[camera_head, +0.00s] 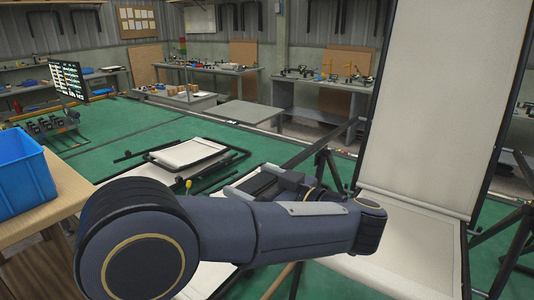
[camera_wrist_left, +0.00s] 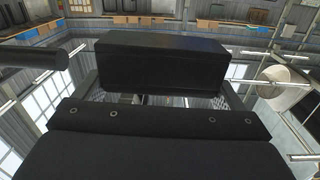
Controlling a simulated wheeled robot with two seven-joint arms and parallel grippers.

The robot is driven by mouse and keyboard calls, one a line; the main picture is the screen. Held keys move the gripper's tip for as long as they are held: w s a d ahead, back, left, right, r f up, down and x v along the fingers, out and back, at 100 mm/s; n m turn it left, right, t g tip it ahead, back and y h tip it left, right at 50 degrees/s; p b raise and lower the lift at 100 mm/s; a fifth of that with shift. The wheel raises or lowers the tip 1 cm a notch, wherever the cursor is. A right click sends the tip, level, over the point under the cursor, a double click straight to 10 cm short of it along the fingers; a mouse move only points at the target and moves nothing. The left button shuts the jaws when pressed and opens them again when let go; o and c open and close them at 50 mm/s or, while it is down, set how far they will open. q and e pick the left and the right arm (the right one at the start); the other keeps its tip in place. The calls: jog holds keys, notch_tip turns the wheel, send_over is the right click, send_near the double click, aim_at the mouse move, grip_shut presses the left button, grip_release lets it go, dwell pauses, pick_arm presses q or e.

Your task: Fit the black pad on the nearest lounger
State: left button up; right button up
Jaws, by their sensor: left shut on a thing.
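The nearest lounger has a cream fabric back (camera_head: 440,90), raised upright in a dark frame at the right, and a cream seat (camera_head: 400,245) below it. My left gripper (camera_head: 262,184) shows only in part behind my forearm, left of the lounger's back. In the left wrist view, a black padded block, the black pad (camera_wrist_left: 160,65), lies across in front of the hand, and my left gripper (camera_wrist_left: 160,97) is shut on it. My forearm hides the pad's lower side and part of the seat in the head view. My right gripper is not in view.
A blue bin (camera_head: 25,180) stands on a wooden table (camera_head: 65,195) at the left. A folded cream lounger (camera_head: 188,153) lies beyond my arm. Workbenches (camera_head: 320,82) with tools line the back wall. Green floor (camera_head: 110,120) is open at the left middle.

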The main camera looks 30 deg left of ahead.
pick_arm(q)
jog(key=shift+s+r, duration=0.15)
jog(key=shift+r, duration=0.25)
jog(key=shift+s+a+g, duration=0.15)
jog(key=shift+s+g, duration=0.05)
jog(key=shift+g, duration=0.1)
jog(key=shift+w+p, duration=0.2)
jog(key=shift+p, duration=0.15)
jog(key=shift+w+d+f+p, duration=0.15)
jog(key=shift+w+p, duration=0.35)
jog(key=shift+w, duration=0.8)
jog(key=shift+w+d+p, duration=0.2)
jog(key=shift+w+p, duration=0.3)
jog(key=shift+w, duration=0.95)
jog(key=shift+w, duration=0.2)
jog(key=shift+w, duration=0.35)
